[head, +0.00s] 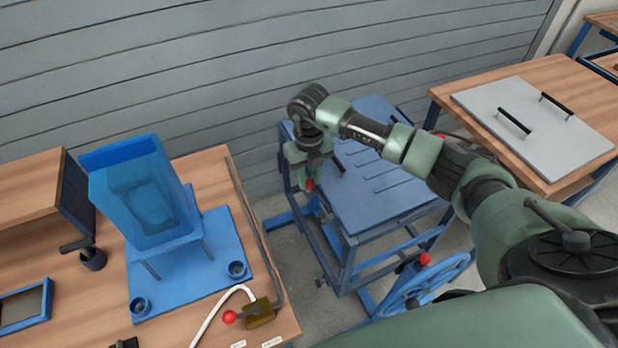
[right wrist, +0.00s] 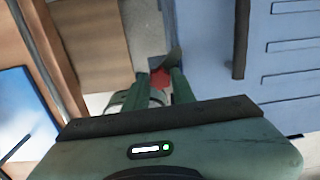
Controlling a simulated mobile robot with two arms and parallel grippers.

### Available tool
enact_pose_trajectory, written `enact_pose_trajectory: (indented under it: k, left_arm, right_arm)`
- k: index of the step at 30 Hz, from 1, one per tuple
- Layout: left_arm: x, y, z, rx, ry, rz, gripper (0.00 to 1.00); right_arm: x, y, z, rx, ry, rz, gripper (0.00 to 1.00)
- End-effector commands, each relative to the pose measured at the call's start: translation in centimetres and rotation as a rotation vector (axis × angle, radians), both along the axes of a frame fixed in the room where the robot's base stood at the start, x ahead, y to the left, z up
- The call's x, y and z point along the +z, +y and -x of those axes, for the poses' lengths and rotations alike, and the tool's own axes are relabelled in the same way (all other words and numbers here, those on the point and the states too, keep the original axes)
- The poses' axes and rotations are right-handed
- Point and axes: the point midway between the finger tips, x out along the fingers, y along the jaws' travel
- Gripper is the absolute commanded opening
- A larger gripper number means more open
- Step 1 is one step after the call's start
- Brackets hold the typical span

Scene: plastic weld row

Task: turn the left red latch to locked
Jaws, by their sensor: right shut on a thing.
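The left red latch (head: 310,184) is at the left side of the blue slotted-top table, mostly hidden by my right gripper (head: 308,177). In the right wrist view my right gripper (right wrist: 161,82) has its fingers closed around the red part of the latch (right wrist: 160,76), beside the table's blue top (right wrist: 285,80). A grey, angled piece shows just beyond the fingertips. The latch's exact angle cannot be told. My left gripper is not in view.
A wooden bench (head: 205,168) with a blue translucent hopper (head: 145,195) and a red-knobbed brass valve (head: 259,312) stands left. A blue handwheel (head: 412,290) with a red knob (head: 425,259) is in front of the table. A grey lidded bench (head: 540,125) stands right.

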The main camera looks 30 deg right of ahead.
Motion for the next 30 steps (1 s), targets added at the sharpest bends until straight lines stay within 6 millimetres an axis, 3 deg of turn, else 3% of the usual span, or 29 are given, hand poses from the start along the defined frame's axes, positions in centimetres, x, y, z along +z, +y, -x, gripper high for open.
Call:
enact_pose_trajectory:
  k: [18,30]
  left_arm:
    - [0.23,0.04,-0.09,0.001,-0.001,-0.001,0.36]
    - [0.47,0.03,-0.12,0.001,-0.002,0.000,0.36]
  right_arm:
    - [0.18,-0.07,-0.12,-0.565,-0.004,0.000,0.00]
    - [0.17,-0.08,-0.15,-0.778,-0.005,0.000,0.00]
